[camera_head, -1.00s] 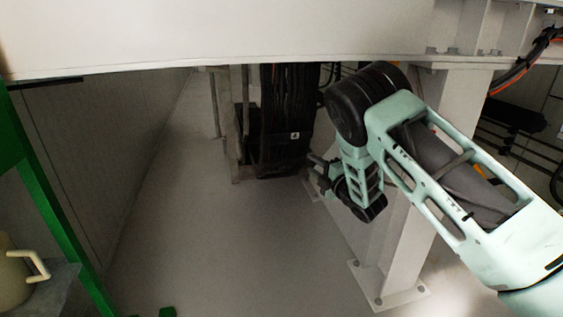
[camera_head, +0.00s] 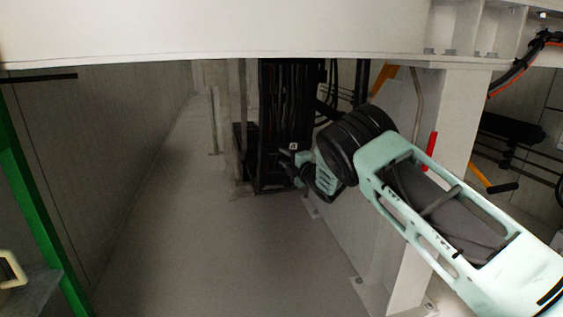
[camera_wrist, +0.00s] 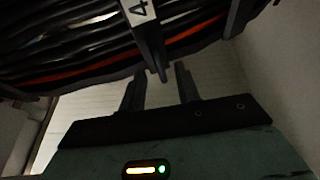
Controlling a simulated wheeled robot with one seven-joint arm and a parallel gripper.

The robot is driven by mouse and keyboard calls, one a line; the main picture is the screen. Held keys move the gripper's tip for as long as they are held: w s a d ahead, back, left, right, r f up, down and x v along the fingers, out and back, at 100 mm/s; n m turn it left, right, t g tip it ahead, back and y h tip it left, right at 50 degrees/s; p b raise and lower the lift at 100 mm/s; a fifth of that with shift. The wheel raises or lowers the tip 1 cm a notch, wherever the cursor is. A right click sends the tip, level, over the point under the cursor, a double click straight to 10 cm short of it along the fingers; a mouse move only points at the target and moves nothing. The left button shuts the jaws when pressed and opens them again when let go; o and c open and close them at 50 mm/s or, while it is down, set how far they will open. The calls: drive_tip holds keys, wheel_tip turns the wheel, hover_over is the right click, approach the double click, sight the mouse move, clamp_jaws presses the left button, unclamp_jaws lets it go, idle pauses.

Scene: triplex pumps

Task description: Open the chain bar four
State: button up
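The chain bar four (camera_wrist: 148,42) is a dark bar with a white "4" label, lying across the cables of the energy chain in the wrist view. Its lower end hangs between and just beyond my fingertips in that picture. My gripper (camera_wrist: 160,70) is open, with one dark finger on each side of the bar's end. I cannot tell whether either finger touches it. In the head view, the label of the bar (camera_head: 293,146) shows small on the black chain. My gripper (camera_head: 288,161) is right below it, partly blurred into the dark background.
The black energy chain (camera_head: 286,95) hangs beneath a white beam (camera_head: 220,30). A white column (camera_head: 445,120) stands to the right, behind my arm. A green post (camera_head: 45,215) is at the left. The grey floor (camera_head: 190,240) is open between them.

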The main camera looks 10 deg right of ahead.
drive_tip(key=shift+b+x, duration=0.3)
drive_tip(key=shift+x, duration=0.95)
clamp_jaws()
drive_tip(key=shift+s+d, duration=0.1)
